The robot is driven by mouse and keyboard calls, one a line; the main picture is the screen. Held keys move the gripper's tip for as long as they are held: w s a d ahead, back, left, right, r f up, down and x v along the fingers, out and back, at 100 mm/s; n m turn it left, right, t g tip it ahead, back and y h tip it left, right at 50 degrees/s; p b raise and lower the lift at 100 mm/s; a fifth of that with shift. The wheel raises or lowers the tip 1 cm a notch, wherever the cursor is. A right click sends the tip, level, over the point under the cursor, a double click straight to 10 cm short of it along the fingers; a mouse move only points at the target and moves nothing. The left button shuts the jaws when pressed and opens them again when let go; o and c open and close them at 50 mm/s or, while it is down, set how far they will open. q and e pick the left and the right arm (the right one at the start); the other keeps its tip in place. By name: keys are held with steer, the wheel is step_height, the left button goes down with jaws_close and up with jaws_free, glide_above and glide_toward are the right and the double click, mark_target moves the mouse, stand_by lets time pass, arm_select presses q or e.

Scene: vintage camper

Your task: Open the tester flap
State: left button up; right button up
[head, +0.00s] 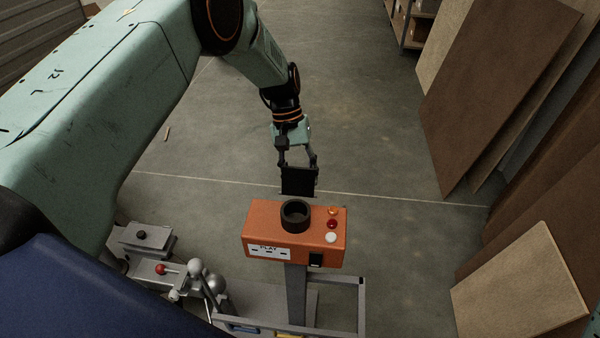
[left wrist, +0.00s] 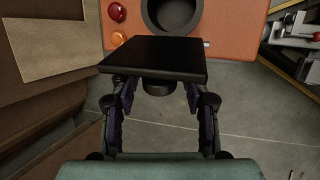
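The orange tester box (head: 262,221) stands on a grey post, with a black round socket (head: 295,215) on top. The socket's mouth is uncovered and also shows in the left wrist view (left wrist: 172,12). The black square flap (head: 299,181) stands raised at the box's far edge. In the left wrist view the flap (left wrist: 152,58) lies across the fingertips, with a dark round knob (left wrist: 158,86) below it. My left gripper (head: 299,163) is at the flap's far side. Its fingers are apart, one on each side of the knob, with gaps visible. Contact with the flap is unclear. My right gripper is out of view.
The box top carries an orange, a red (head: 332,224) and a white button. A grey lever device with a red knob (head: 160,269) stands at lower left. Brown boards (head: 490,90) lean on the right. The floor beyond the box is clear.

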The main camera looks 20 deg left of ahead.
arm_select(q)
steer(key=shift+o, duration=0.3)
steer(key=shift+w+r, duration=0.1)
steer(key=shift+a+r, duration=0.15)
steer(key=shift+r, duration=0.05)
steer(key=v, duration=1.1)
steer(key=shift+r, duration=0.2)
steer(key=shift+f, duration=0.1)
